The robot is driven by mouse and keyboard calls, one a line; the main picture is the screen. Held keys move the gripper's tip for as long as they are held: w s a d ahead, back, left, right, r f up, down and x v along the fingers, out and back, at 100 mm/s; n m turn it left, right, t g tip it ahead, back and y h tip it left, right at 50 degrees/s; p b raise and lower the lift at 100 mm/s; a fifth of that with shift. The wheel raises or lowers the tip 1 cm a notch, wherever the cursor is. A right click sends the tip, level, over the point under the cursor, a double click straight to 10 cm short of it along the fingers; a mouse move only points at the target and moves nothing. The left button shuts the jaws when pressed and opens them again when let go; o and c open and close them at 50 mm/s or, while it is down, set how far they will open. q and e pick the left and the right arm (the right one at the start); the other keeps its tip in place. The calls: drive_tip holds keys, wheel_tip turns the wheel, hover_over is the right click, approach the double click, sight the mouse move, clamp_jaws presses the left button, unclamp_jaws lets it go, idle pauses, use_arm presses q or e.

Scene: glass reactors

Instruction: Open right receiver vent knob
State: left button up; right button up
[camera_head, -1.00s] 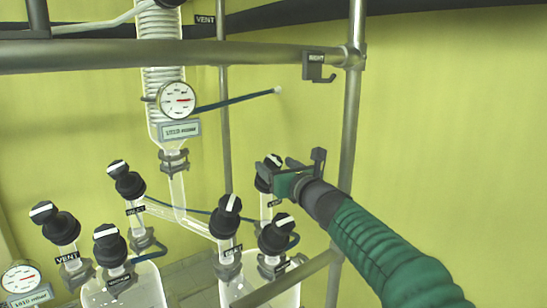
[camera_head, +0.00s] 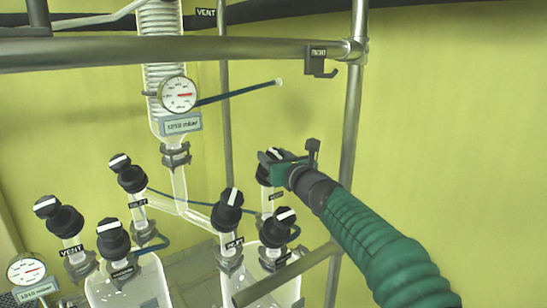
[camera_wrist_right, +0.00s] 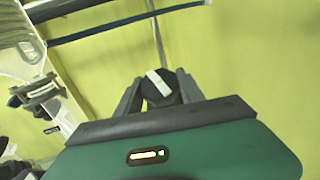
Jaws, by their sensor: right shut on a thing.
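The right receiver's vent knob (camera_head: 265,171) is black with a white stripe. It sits on a glass neck with a small label, at the right rear of the right receiver (camera_head: 288,293). My green right gripper (camera_head: 273,160) reaches it from the right and is shut on it. In the right wrist view the knob (camera_wrist_right: 158,89) sits between the two grey fingers (camera_wrist_right: 157,92), its white stripe tilted. The gripper partly hides the knob in the head view. My left gripper is not in view.
Several more are on the left glassware (camera_head: 130,287). A metal frame post (camera_head: 350,130) and crossbar (camera_head: 180,53) surround the area. A gauge (camera_head: 178,94) hangs above.

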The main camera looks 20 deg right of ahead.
drive_tip(key=n+y+p, duration=0.2)
drive_tip(key=n+g+y+p, duration=0.1)
drive_tip(key=n+y+p, duration=0.1)
drive_tip(key=n+g+y+p, duration=0.1)
drive_tip(key=n+p, duration=0.1)
drive_tip(key=shift+d+r+y+p, duration=0.1)
drive_tip(key=shift+r+y+p, duration=0.3)
drive_tip(key=shift+c, duration=0.2)
drive_tip(key=shift+f+n+g+y+p, duration=0.15)
drive_tip(key=shift+n+g+y+p, duration=0.2)
drive_tip(key=shift+n, duration=0.25)
drive_tip(key=shift+f, duration=0.2)
drive_tip(key=shift+y, duration=0.25)
drive_tip(key=shift+o, duration=0.2)
drive_tip(key=o, duration=1.1)
drive_tip(key=shift+c, duration=0.2)
drive_tip(key=o, duration=0.3)
drive_tip(key=shift+w+f, duration=0.15)
